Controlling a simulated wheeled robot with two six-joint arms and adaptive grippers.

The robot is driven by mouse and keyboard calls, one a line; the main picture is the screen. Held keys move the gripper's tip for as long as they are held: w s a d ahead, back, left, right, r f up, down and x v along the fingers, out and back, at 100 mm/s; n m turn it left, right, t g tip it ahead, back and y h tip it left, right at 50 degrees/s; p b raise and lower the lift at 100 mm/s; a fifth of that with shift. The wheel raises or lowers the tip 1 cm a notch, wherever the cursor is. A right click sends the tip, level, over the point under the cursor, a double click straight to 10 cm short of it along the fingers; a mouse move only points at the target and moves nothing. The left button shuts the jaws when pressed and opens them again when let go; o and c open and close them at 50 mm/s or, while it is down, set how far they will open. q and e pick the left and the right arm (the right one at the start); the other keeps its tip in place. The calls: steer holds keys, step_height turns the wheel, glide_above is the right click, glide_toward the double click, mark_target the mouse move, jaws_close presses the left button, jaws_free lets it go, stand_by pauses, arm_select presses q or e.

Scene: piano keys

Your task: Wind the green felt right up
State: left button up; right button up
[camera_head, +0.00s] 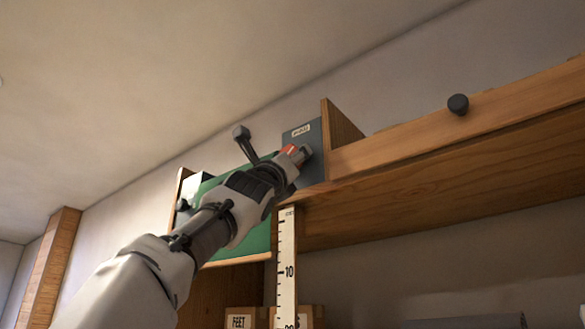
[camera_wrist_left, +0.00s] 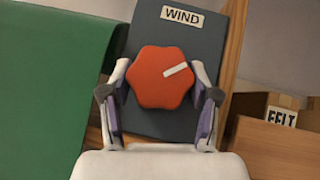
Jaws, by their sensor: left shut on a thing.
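A red-orange lobed knob (camera_wrist_left: 153,88) sits on a dark grey panel (camera_wrist_left: 142,45) under a label reading WIND (camera_wrist_left: 182,17). The knob's white mark points right and slightly up in the left wrist view. My left gripper (camera_wrist_left: 160,95) is shut on the knob, one finger on each side. In the head view the knob (camera_head: 289,149) shows partly behind my left gripper (camera_head: 300,154). The green felt (camera_head: 258,240) hangs left of the panel, with a wooden strip (camera_head: 238,259) along its lower edge; my arm hides its middle. The felt (camera_wrist_left: 50,80) also fills the wrist view's left side. My right gripper is out of view.
A vertical ruler (camera_head: 287,260) hangs just right of the felt. A long wooden rail (camera_head: 400,140) with a dark round knob (camera_head: 458,104) runs to the right. Labelled boxes (camera_head: 240,318) stand below. A box labelled FELT (camera_wrist_left: 282,117) shows in the wrist view.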

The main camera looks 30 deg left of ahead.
arm_select(q)
steer(key=n+g+y, duration=0.1)
steer(key=n+y, duration=0.2)
steer(key=shift+d+r+n+y, duration=0.1)
steer(key=shift+n+y, duration=0.2)
steer(key=shift+n, duration=0.1)
steer(key=n+g+y, duration=0.1)
steer(key=n+y, duration=0.1)
steer(key=n+g+y+p, duration=0.1)
steer(key=n+g, duration=0.1)
steer(key=n, duration=0.1)
steer(key=shift+r+y, duration=0.15)
steer(key=shift+y, duration=0.25)
steer(key=n+g+y+p, duration=0.2)
steer(key=n+g+p, duration=0.2)
steer(key=n, duration=0.1)
steer(key=shift+n, duration=0.4)
steer(key=shift+n+g+p, duration=0.3)
steer(key=shift+n+p, duration=0.2)
steer(key=shift+n, duration=0.1)
steer(key=shift+f+n+g+y, duration=0.2)
steer(key=shift+n+g+y, duration=0.1)
steer(key=o, duration=1.2)
steer(key=shift+s, duration=0.1)
steer(key=shift+c, duration=0.2)
steer(key=shift+s, duration=0.2)
steer(key=shift+w, duration=0.15)
